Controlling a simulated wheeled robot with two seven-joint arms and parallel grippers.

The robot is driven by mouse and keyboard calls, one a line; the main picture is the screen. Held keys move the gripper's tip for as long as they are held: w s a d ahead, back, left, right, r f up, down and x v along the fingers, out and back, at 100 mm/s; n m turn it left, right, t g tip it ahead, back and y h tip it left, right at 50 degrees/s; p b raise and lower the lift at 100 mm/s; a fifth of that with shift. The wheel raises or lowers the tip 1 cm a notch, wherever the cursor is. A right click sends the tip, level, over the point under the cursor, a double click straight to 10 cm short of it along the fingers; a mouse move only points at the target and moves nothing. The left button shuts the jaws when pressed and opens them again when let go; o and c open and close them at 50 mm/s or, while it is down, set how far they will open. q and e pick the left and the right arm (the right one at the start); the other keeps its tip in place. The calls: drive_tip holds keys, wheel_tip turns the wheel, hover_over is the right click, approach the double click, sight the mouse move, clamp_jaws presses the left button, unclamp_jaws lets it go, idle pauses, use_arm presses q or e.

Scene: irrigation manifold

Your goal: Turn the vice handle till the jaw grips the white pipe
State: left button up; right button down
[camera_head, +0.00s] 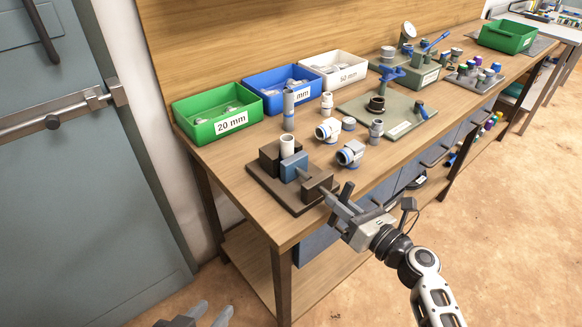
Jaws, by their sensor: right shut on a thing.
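The vice (262,181) stands at the near left of the bench on a dark base, with a blue jaw (293,166) facing a dark fixed block. The white pipe (287,146) stands upright between them; whether the blue jaw touches it cannot be told. My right gripper (332,199) is at the front end of the vice screw, shut on the vice handle (346,189), which it partly hides. My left gripper (211,313) is at the bottom edge, off the bench, with its fingers apart and empty; most of it is cut off.
Green (217,112), blue (270,99) and white (335,70) bins line the back. Loose valve fittings (350,153) lie just right of the vice. A green plate (402,128) with a dark ring is beyond. A grey-blue door (80,190) is at left.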

drive_tip(key=shift+m, duration=0.9)
drive_tip(key=m, duration=0.3)
drive_tip(key=shift+m, duration=0.4)
drive_tip(key=c, duration=1.3)
unclamp_jaws()
drive_tip(key=shift+v, duration=3.55)
